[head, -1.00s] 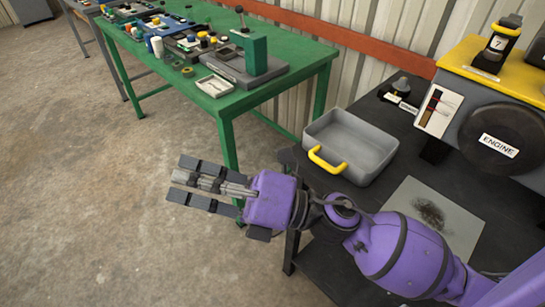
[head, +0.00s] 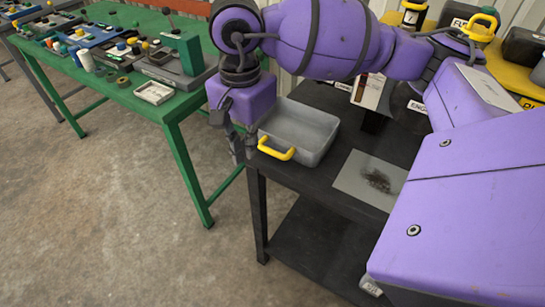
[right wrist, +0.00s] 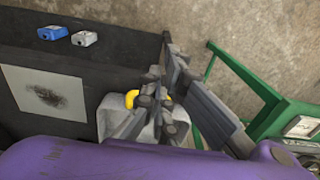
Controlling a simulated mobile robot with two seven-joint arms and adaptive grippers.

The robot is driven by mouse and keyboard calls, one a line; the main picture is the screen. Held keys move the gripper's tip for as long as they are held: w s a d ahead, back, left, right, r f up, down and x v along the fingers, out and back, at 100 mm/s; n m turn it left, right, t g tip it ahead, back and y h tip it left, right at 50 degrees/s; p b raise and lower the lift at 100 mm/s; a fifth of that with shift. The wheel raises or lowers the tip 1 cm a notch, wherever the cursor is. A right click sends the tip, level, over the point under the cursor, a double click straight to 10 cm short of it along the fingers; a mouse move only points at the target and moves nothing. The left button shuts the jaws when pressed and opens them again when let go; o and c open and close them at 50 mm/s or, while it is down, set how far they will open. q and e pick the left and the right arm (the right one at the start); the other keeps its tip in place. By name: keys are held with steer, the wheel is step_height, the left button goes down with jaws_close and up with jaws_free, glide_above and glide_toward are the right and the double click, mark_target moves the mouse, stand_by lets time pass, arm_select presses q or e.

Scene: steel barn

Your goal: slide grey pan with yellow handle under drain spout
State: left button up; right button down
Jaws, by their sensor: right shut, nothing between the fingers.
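The grey pan (head: 308,126) with its yellow handle (head: 276,150) sits on the black table, near its left end. The handle faces the front left. My right gripper (head: 242,146) points down just left of the pan, by the table's left edge. Its fingers are shut and empty. In the right wrist view the fingers (right wrist: 166,78) partly cover the pan (right wrist: 108,117) and handle (right wrist: 132,97); I cannot tell whether they touch the pan. The engine (head: 414,112) is mostly hidden behind my right arm. I cannot make out the drain spout. My left gripper is not in view.
A grey sheet with a dark stain (head: 350,187) lies on the black table (head: 310,190), right of the pan. A green table (head: 128,92) with several tools and parts stands to the left. A blue object (right wrist: 52,33) and a white object (right wrist: 85,38) show in the right wrist view.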

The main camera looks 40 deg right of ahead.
arm_select(q)
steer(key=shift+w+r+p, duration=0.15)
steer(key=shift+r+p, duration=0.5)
steer(key=shift+p, duration=0.1)
arm_select(e)
steer(key=shift+w+d+f, duration=0.25)
steer(key=shift+d+f, duration=0.35)
steer(key=shift+f, duration=0.9)
steer(key=shift+w+d+f, duration=0.25)
steer(key=shift+d+f, duration=0.3)
steer(key=shift+f, duration=0.95)
steer(key=shift+w+d+f, duration=0.25)
steer(key=shift+d+f, duration=0.35)
steer(key=shift+f, duration=0.9)
steer(key=shift+d, duration=0.1)
